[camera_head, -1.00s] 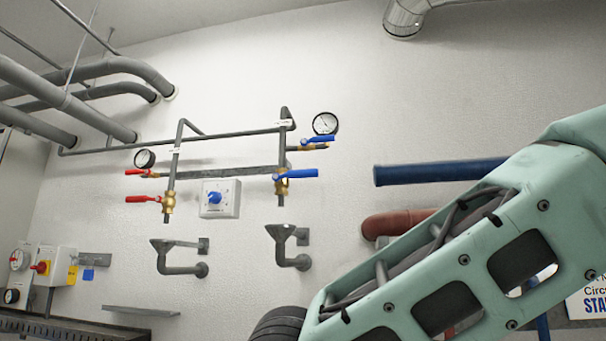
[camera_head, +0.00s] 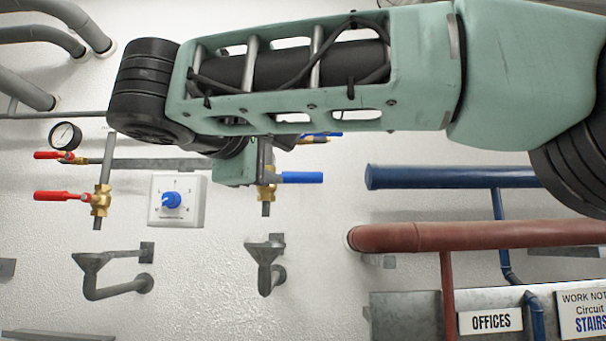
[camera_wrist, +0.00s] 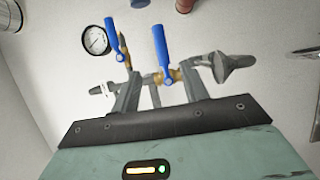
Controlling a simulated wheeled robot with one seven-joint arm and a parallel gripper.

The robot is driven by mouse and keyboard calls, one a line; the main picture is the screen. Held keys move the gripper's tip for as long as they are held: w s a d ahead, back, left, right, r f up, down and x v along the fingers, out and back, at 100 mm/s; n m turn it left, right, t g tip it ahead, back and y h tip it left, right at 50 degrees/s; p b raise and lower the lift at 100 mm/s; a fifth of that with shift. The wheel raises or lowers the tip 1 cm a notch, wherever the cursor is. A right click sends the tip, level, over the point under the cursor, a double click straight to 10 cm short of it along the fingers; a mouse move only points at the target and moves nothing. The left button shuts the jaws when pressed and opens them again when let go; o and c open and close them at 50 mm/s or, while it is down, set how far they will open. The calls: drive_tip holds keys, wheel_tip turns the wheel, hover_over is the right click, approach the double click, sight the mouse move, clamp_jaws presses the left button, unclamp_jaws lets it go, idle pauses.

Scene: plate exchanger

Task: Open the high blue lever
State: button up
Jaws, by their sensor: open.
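The high blue lever (camera_head: 328,134) shows only in part at the lower edge of my arm in the head view. In the wrist view the high blue lever (camera_wrist: 113,36) is beside the gauge, joined to a small brass valve (camera_wrist: 125,60). The low blue lever (camera_head: 302,177) points right from its brass valve. It also shows in the wrist view (camera_wrist: 162,46), larger and nearer the middle. My gripper (camera_wrist: 160,89) is open and empty. The low lever's valve appears between its fingertips; the high lever lies beyond the left finger. Contact cannot be told.
A gauge (camera_wrist: 95,40) sits left of the high lever in the wrist view. Two red levers (camera_head: 62,196) and a blue-knobbed white box (camera_head: 177,201) are on the wall at left. Blue (camera_head: 450,177) and red (camera_head: 440,236) pipes stick out at right. Drain funnels (camera_head: 265,252) hang below.

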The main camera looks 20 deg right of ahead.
sight(303, 177)
drive_tip(key=p+x, duration=0.5)
drive_tip(key=x, duration=0.8)
drive_tip(key=shift+r, duration=0.1)
drive_tip(key=shift+w+d, duration=0.35)
drive_tip(key=shift+w, duration=0.15)
drive_tip(key=shift+f, duration=0.2)
clamp_jaws()
